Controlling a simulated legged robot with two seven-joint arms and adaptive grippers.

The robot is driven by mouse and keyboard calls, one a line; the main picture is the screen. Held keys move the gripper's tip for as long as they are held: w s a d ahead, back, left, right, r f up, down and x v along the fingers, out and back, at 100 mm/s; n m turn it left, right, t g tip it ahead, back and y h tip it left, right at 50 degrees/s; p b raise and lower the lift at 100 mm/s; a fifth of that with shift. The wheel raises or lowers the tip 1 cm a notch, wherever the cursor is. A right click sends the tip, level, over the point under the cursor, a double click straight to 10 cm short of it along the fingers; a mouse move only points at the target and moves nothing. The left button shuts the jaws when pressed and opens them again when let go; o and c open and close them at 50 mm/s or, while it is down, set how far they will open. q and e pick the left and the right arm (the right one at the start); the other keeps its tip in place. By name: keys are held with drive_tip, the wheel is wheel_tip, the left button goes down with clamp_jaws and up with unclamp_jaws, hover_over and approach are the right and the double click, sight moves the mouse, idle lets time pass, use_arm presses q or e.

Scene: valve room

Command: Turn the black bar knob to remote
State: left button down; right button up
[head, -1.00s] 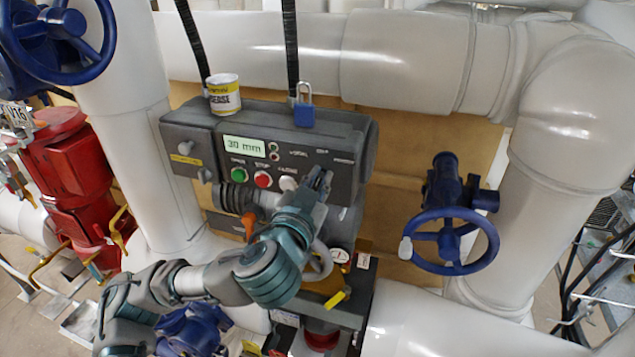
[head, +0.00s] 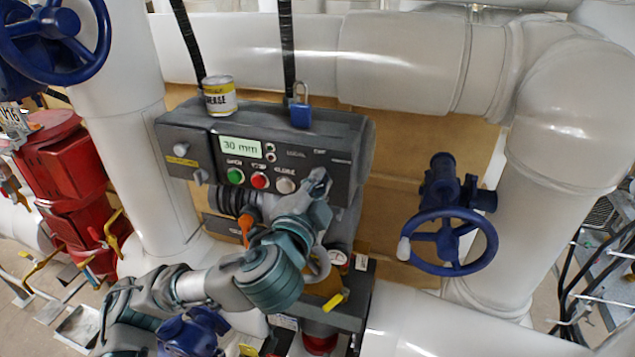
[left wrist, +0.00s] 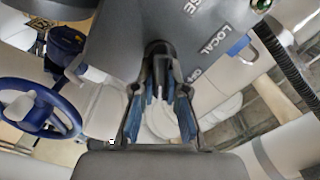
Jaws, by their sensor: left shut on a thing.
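The dark grey control box (head: 345,125) has a "30 mm" display, a green, a red and a pale button, and small white labels at its right. My left gripper (head: 318,180) is at the right of its front face, below those labels. In the left wrist view the black bar knob (left wrist: 158,50) stands between the tips of my left gripper (left wrist: 159,75), which is shut on it. The labels LOCAL and OFF show beside it there. In the head view my gripper hides the knob, and its exact pointing direction is unclear. My right gripper is not in view.
A grease can (head: 220,97) and a blue padlock (head: 300,108) are on top of the box. A blue handwheel (head: 447,240) is at the right, also in the left wrist view (left wrist: 40,110). White pipes (head: 400,60) surround the box. An orange lever (head: 245,225) is below it.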

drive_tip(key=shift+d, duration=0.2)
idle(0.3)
use_arm(q)
drive_tip(key=c, duration=1.2)
unclamp_jaws()
drive_tip(key=shift+d, duration=0.1)
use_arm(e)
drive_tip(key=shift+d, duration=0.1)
use_arm(q)
drive_tip(key=shift+s, duration=0.15)
drive_tip(key=v, duration=1.1)
drive_tip(key=shift+s, duration=0.3)
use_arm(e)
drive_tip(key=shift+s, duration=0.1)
